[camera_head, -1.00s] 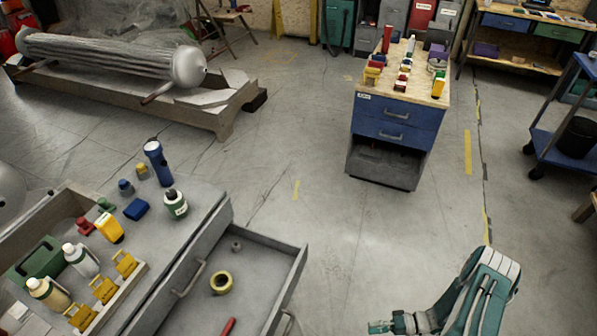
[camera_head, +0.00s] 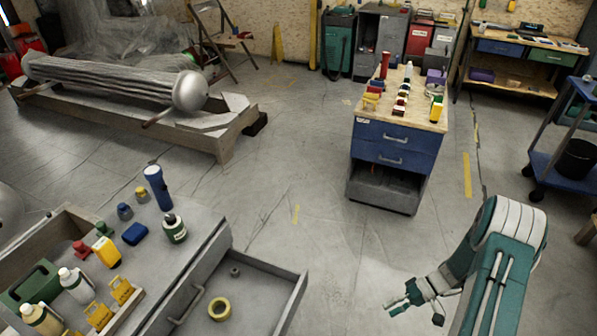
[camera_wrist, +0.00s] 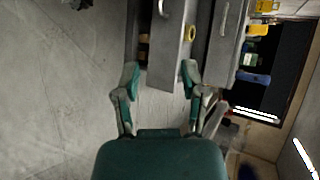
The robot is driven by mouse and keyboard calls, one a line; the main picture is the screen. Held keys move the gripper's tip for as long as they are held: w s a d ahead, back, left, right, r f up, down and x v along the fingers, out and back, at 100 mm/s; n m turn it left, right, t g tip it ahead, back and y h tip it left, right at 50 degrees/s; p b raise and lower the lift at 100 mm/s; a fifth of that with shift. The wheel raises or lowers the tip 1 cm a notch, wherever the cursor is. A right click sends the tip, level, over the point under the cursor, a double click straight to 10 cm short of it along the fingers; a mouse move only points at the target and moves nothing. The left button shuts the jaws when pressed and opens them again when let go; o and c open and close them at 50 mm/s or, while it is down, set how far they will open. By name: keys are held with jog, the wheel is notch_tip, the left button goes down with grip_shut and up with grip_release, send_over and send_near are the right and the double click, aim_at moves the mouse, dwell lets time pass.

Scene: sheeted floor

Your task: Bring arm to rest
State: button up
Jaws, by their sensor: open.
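My gripper (camera_head: 398,304) is at the lower right of the head view, above the bare floor and to the right of the open drawer. Its teal fingers are apart and empty in the wrist view (camera_wrist: 160,82). My arm is bent, with its elbow high at the right. The gripper touches no object. In the wrist view the open drawer and the workbench appear beyond the fingers, turned on their side.
A grey workbench (camera_head: 195,218) with bottles, a flashlight (camera_head: 157,187) and yellow items stands at lower left. Its open drawer (camera_head: 262,290) holds a tape roll (camera_head: 219,308). A blue drawer cabinet (camera_head: 392,150) stands ahead. A cart (camera_head: 560,165) is at right. The middle floor is clear.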

jog(key=a+r+t+h, duration=0.1)
jog(key=a+r+h, duration=0.25)
jog(key=r, duration=0.95)
jog(key=a+r+t+h, duration=0.15)
jog(key=r+h, duration=0.25)
jog(key=r, duration=0.9)
jog(key=s+a+r+t+h, duration=0.2)
jog(key=s+a+r+t, duration=0.1)
jog(key=s+r, duration=0.4)
jog(key=s+a+r+t+h, duration=0.2)
jog(key=s+a+r+t, duration=0.1)
jog(key=s+r, duration=0.4)
jog(key=shift+m, duration=0.4)
